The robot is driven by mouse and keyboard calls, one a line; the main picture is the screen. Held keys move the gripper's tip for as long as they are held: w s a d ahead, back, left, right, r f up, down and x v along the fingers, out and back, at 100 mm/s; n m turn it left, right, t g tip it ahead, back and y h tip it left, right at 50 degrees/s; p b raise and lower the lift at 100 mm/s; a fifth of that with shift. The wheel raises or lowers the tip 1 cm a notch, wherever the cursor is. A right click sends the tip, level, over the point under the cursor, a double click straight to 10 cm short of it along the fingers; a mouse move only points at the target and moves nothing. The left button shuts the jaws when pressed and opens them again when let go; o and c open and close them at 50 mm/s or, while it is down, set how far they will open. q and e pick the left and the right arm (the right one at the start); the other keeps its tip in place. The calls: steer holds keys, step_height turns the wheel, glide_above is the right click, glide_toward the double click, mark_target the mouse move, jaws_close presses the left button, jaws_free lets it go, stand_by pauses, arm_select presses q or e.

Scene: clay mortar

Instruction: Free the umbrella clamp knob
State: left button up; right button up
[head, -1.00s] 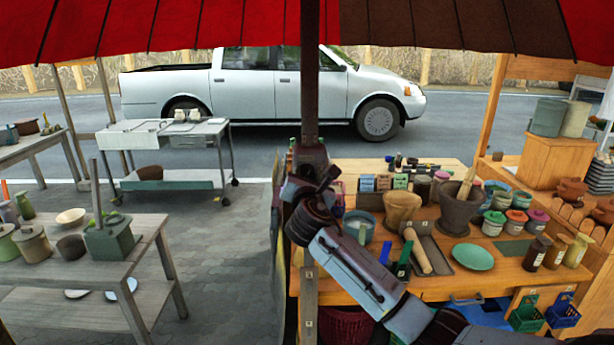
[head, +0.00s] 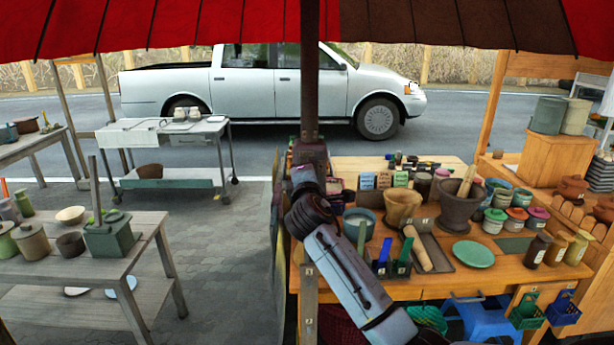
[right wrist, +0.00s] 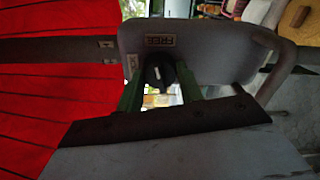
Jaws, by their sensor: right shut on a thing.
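The umbrella's dark pole (head: 309,85) rises in front of me under the red canopy (head: 180,25). In the right wrist view a grey clamp plate (right wrist: 215,55) carries a FREE label (right wrist: 160,41) and a smaller label on its left side, too small to read. The dark clamp knob (right wrist: 165,72) has a pale pointer mark, seen pointing roughly toward the FREE label. My right gripper (right wrist: 160,85) is shut on the knob, one green finger on each side. In the head view my right wrist covers the clamp. My left gripper is not in view.
A wooden bench (head: 440,287) close on the right holds a dark mortar (head: 461,205), pots and several jars. A grey table (head: 40,240) stands at left, and a wheeled cart (head: 175,180) farther back. The paving between them is clear. A white pickup (head: 260,85) is parked behind.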

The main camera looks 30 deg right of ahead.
steer(key=shift+m+b, duration=0.3)
steer(key=shift+m, duration=1.3)
steer(key=o, duration=1)
steer(key=b+v, duration=0.1)
steer(key=v, duration=1.2)
steer(key=shift+s+a+b, duration=0.15)
steer(key=shift+a+b, duration=0.05)
steer(key=shift+b, duration=0.2)
steer(key=shift+f, duration=0.1)
